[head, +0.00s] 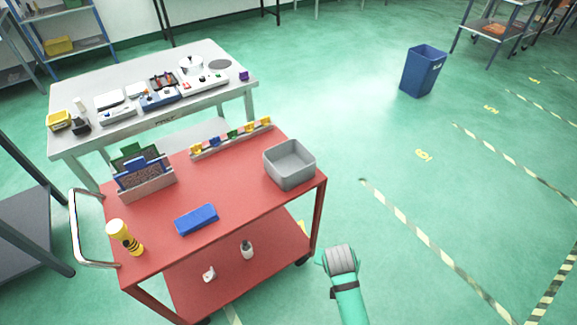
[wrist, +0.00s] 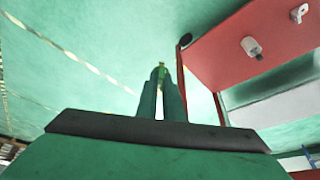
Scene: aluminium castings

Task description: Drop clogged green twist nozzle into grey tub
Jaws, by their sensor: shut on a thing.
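In the head view my arm is at the bottom, right of the cart and lower in the picture than the tub. The fingers and the nozzle are hidden or too small to make out there.
The red cart (head: 235,190) also bears a blue block (head: 197,219), a yellow torch (head: 124,236), a file holder (head: 147,184) and a row of coloured bins (head: 231,139). A blue waste bin (head: 423,72) stands on the green floor. The floor right of the cart is clear.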

